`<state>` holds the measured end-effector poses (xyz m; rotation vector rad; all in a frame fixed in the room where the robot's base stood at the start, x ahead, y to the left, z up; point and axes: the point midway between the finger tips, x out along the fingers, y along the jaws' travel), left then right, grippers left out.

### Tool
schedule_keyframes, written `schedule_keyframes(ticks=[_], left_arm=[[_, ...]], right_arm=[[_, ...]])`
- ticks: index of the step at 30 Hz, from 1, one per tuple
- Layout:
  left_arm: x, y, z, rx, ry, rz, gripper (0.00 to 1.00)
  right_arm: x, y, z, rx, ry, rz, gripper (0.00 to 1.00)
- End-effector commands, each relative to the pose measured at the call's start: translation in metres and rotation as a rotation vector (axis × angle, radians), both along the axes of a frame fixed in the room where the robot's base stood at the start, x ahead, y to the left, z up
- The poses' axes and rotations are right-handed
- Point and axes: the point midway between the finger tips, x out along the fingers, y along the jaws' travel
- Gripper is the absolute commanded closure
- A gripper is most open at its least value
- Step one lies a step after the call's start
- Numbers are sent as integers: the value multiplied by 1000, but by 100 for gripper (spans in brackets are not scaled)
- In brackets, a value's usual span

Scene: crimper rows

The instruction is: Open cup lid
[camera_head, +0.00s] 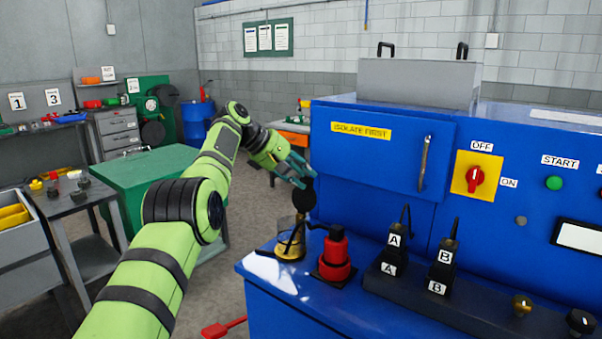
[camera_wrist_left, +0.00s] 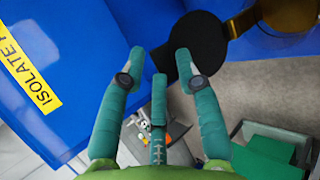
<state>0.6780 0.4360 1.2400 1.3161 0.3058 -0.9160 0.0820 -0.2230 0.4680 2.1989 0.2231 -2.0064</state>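The cup (camera_head: 291,243) is a clear vessel with amber contents at the left end of the blue bench. Its lid is a round black disc (camera_head: 303,197) that stands up above the cup, off its mouth. In the left wrist view the lid (camera_wrist_left: 205,45) joins by an arm to the amber cup (camera_wrist_left: 291,14) at top right. My left gripper (camera_head: 298,178) is just above the lid, its fingers spread with nothing between them. In the wrist view one finger of this gripper (camera_wrist_left: 160,62) overlaps the lid; I cannot tell if they touch. My right gripper is out of view.
Black plugs A (camera_head: 391,250) and B (camera_head: 443,260) stand further right. A blue cabinet (camera_head: 375,170) with a handle rises behind. A green-topped table (camera_head: 150,175) is left, with open floor between.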

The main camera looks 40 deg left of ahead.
Motion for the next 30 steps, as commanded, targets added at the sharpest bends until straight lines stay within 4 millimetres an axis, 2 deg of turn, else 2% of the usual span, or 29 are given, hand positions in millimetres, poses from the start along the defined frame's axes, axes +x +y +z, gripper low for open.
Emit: schedule_keyframes(ticks=[1,7,16,21,30], left_arm=[[-1,0,-6,1,13,-1,67],[-1,-1,-4,0,9,-3,67],[-6,5,6,-1,2,-1,67],[-20,13,20,3,1,-1,67],[-62,39,64,-1,3,0,67]], right_arm=[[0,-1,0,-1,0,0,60],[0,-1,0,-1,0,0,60],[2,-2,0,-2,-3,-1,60],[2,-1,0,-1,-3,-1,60],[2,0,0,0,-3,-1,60]])
